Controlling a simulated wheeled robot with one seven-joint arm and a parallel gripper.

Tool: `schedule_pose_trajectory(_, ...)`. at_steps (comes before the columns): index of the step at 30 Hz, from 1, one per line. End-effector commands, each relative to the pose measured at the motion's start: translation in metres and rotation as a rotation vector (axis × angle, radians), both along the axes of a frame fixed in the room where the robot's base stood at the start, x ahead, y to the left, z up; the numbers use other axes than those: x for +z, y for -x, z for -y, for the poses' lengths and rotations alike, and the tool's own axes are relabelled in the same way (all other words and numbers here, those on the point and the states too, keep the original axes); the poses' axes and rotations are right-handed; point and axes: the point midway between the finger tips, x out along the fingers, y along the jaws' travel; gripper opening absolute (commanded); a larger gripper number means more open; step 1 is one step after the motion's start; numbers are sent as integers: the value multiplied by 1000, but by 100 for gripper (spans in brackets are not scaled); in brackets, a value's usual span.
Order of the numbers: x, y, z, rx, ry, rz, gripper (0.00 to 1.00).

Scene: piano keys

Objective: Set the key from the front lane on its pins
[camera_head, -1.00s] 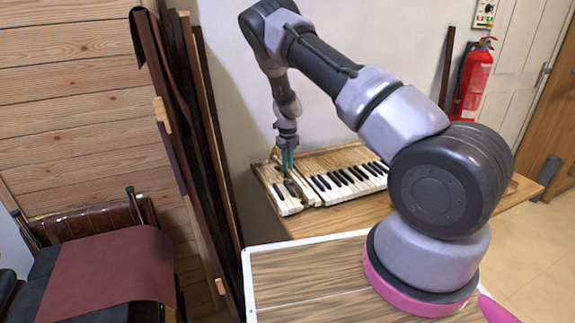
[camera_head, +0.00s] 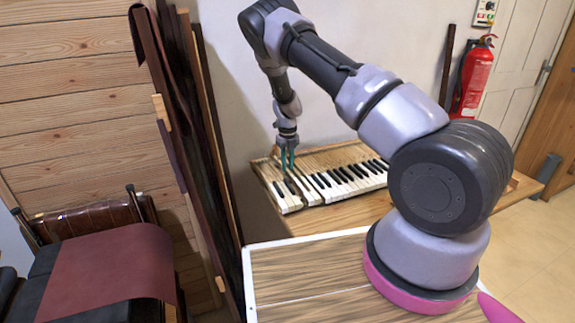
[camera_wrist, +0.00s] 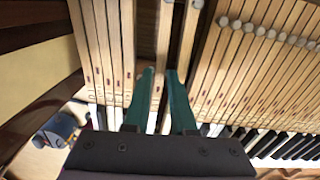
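My gripper (camera_head: 288,163) is over the left part of the keyboard (camera_head: 345,170). Its two green fingers point down and stand apart in both views. In the wrist view, my gripper (camera_wrist: 160,72) has one long pale wooden key (camera_wrist: 163,40) between the fingertips. That key lies in the row, with dark gaps beside it. Another wooden key (camera_wrist: 188,35) lies just right of it, partly behind the right finger. The pins under the keys are hidden.
Several keys (camera_wrist: 105,45) lie to the left and a close row (camera_wrist: 255,75) to the right. A blue-grey object (camera_wrist: 58,130) sits at lower left in the wrist view. A wall is behind the keyboard; the wooden table (camera_head: 340,213) is clear in front.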

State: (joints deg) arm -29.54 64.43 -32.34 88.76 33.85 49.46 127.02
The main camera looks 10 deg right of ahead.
Motion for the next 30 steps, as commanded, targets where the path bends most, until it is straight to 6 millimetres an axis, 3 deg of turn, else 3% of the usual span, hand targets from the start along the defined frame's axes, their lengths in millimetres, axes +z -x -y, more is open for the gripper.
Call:
schedule_pose_trajectory(29, 22, 0, 0, 0, 0, 0, 24)
schedule_pose_trajectory(30, 22, 0, 0, 0, 0, 0, 28)
